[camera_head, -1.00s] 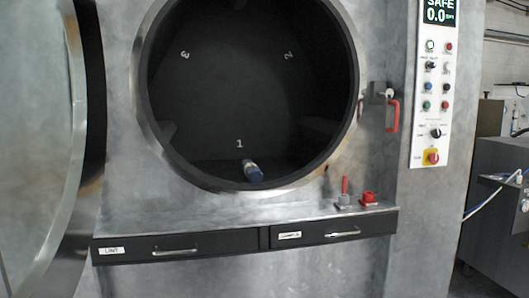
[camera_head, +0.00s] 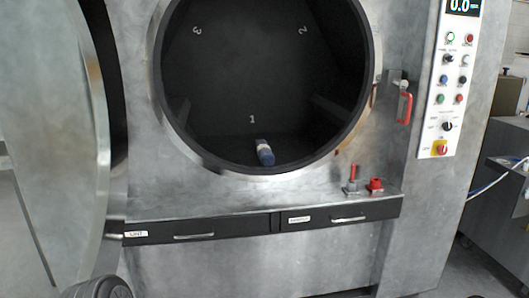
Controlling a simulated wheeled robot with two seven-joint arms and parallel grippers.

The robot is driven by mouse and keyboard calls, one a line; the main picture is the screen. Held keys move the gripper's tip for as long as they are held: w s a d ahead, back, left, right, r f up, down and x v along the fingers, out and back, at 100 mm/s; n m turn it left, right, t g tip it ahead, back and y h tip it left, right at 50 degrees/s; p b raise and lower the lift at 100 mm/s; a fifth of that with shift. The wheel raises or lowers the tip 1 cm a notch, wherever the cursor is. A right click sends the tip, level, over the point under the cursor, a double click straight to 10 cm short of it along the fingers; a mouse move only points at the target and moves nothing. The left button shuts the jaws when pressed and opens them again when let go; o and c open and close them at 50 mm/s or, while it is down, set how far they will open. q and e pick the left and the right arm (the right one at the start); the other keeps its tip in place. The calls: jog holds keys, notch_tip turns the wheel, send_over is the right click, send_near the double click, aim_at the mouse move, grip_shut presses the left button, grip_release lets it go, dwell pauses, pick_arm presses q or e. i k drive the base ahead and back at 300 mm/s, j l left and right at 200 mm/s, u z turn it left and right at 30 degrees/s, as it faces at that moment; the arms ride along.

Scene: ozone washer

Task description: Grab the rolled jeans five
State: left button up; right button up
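The rolled jeans (camera_head: 265,152), a small blue roll with a pale band at its far end, lie on the floor of the dark washer drum (camera_head: 225,85). They are near the front rim, just below the printed number 1. Nothing touches them but the drum. Neither of my grippers shows in the head view. A dark ribbed rounded part at the bottom left edge looks like part of my own arm.
The round washer door (camera_head: 50,120) stands open at the left. A ledge with two drawers (camera_head: 195,237) juts out below the drum. Red valves (camera_head: 375,185) stand on its right end. A red handle (camera_head: 404,107) and control panel (camera_head: 450,85) are at the right.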

aim_at(266, 154)
jog(key=i+l+z, duration=0.2)
jog(key=i+l, duration=0.4)
jog(key=i+l+z, duration=0.25)
jog(key=i+l, duration=0.25)
jog(key=i, duration=0.15)
